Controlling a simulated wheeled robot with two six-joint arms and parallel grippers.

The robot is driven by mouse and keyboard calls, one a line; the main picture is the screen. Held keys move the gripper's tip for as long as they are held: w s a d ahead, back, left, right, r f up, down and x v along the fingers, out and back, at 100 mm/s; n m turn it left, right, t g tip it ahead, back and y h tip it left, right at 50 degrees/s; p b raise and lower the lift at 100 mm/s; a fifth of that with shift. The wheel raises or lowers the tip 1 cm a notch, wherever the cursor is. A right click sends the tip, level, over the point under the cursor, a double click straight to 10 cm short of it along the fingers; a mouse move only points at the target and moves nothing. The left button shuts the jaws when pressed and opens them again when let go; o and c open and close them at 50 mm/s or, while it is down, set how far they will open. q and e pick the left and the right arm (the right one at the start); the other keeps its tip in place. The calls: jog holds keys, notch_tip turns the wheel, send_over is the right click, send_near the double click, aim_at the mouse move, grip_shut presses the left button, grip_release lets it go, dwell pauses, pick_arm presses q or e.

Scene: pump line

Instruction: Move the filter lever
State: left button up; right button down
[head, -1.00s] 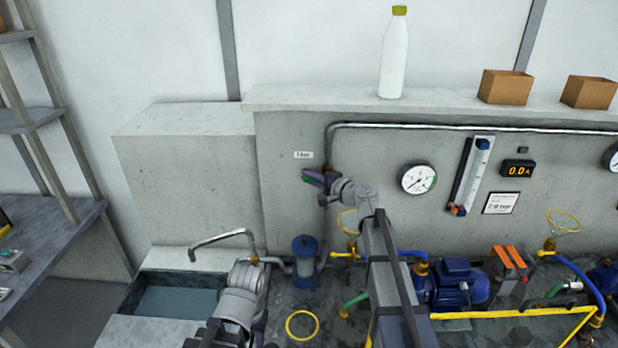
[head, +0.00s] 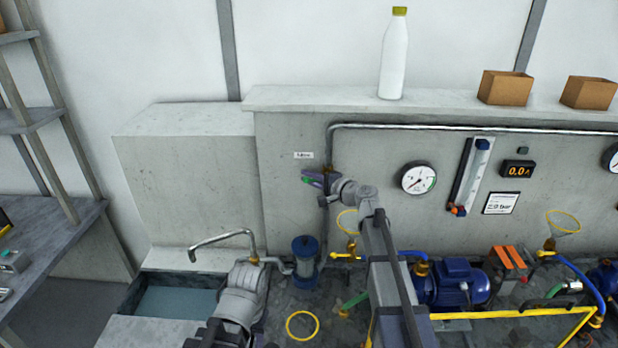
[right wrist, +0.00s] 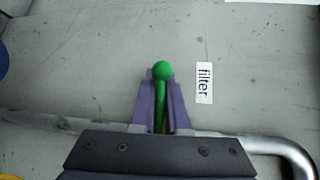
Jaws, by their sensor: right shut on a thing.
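The filter lever (right wrist: 161,98) is a green rod with a round green ball at its end, seen in the right wrist view. My right gripper (right wrist: 161,100) has its two purple fingers on either side of the rod and is shut on it. The ball sticks out past the fingertips. In the head view my right gripper (head: 318,179) is at the wall by the pipe, with a little green of the lever (head: 309,180) showing. The filter label (right wrist: 204,83) is on the wall beside it. My left arm is low, near the sink; its fingers cannot be made out.
A grey pipe (head: 450,126) runs up and along the wall. A blue filter housing (head: 305,262) stands below the lever. A tap (head: 222,236) hangs over the sink at left. A gauge (head: 418,179) is to the right. A blue pump (head: 453,284) stands at lower right.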

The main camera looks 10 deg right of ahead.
jog(key=f+n+g+h+p, duration=0.1)
jog(key=h+p, duration=0.1)
jog(key=d+f+n+g+h+p, duration=0.1)
jog(key=n+h+p, duration=0.1)
jog(key=p, duration=0.1)
jog(key=shift+s+d+f+n+g, duration=0.1)
jog(key=shift+s+f+n+g, duration=0.05)
jog(key=shift+f+n+g, duration=0.2)
jog(key=shift+s+d+f+n+g+h+p, duration=0.25)
jog(key=shift+d+f+n+g+h, duration=0.35)
jog(key=shift+h, duration=0.85)
jog(key=shift+s+d+f+n+g+h+p, duration=0.1)
jog(key=shift+d+f+n+g+h+p, duration=0.2)
jog(key=shift+d+n+h, duration=0.9)
jog(key=shift+s+d+f+n+g+h+p, duration=0.2)
jog(key=shift+d+f+n+g+h+p, duration=0.3)
jog(key=shift+h, duration=1.15)
jog(key=shift+d+r, duration=0.15)
jog(key=c, duration=0.9)
grip_release()
jog(key=shift+r, duration=0.1)
